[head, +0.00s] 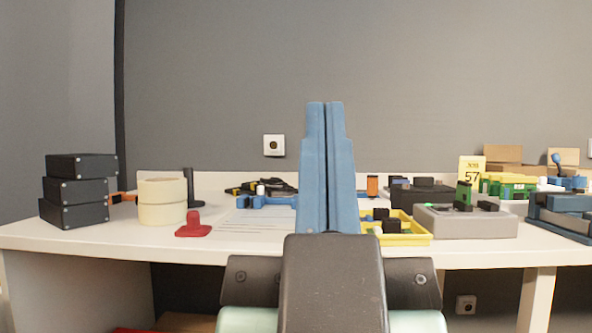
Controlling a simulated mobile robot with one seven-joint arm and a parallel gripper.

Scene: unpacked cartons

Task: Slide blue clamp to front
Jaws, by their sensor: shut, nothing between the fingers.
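The blue clamp (265,202) appears to be the long blue tool lying on the table behind a white printed sheet, just left of my gripper in the picture. Its right end is hidden behind my fingers. My gripper (325,104) points upward in the middle of the view, with its two long blue fingers pressed together and nothing between them. It is in front of the table and apart from the clamp in the picture; the exact distance cannot be told.
The white table (125,239) holds stacked black boxes (76,191), tape rolls (162,202) and a red piece (194,226) at left. A yellow tray (413,238), a grey box (466,223) and a blue-grey vise (562,215) stand at right. The printed sheet (255,224) lies flat.

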